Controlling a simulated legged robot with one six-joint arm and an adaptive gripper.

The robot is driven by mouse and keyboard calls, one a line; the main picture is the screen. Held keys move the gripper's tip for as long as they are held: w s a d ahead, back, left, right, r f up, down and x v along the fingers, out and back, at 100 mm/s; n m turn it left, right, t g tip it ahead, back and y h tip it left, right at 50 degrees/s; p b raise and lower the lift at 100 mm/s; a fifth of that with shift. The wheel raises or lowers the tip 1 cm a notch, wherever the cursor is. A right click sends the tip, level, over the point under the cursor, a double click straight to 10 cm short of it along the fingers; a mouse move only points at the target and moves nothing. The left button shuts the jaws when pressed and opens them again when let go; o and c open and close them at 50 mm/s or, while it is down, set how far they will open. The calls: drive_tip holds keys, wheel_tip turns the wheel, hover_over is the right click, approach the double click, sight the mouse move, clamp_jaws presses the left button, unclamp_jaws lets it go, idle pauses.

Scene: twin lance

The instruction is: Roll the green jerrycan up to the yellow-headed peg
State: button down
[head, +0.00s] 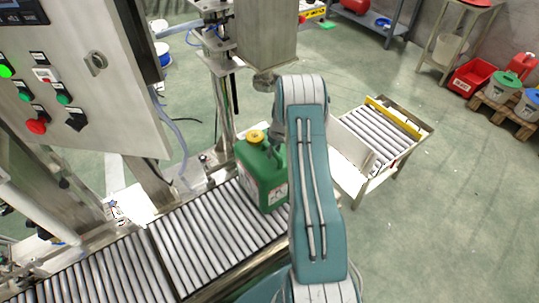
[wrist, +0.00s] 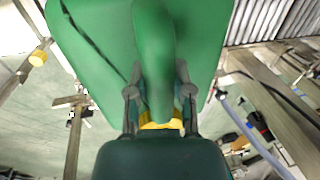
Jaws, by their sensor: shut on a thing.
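The green jerrycan (head: 262,178) with a yellow cap stands upright on the roller conveyor (head: 205,240) in the head view. In the wrist view the jerrycan (wrist: 90,50) fills the upper middle, its handle running between my fingers. My gripper (wrist: 159,95) is shut on that handle, with the yellow cap just below the fingertips. In the head view my arm hides part of the jerrycan's right side and most of the gripper. A yellow-headed post, which looks like the peg (wrist: 38,57), shows at the left of the wrist view, apart from the jerrycan. I cannot make it out in the head view.
A control cabinet (head: 75,70) and a metal filling stand (head: 222,85) rise behind the conveyor. A short roller table (head: 372,140) with a yellow bar stands to the right. Coloured containers (head: 500,85) sit on a pallet at far right. The rollers left of the jerrycan are clear.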

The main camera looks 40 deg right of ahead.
drive_tip(key=d, duration=1.2)
drive_tip(key=shift+s+d+f, duration=0.15)
drive_tip(key=shift+d+f, duration=0.1)
drive_tip(key=shift+f, duration=0.05)
idle(0.8)
drive_tip(key=shift+d, duration=1.55)
idle(1.1)
unclamp_jaws()
drive_tip(key=shift+d, duration=0.1)
drive_tip(key=shift+r, duration=0.2)
idle(0.4)
wheel_tip(320, 180, up, 12)
drive_tip(key=d, duration=0.2)
drive_tip(key=shift+w+d+f, duration=0.2)
drive_tip(key=shift+d+f, duration=0.05)
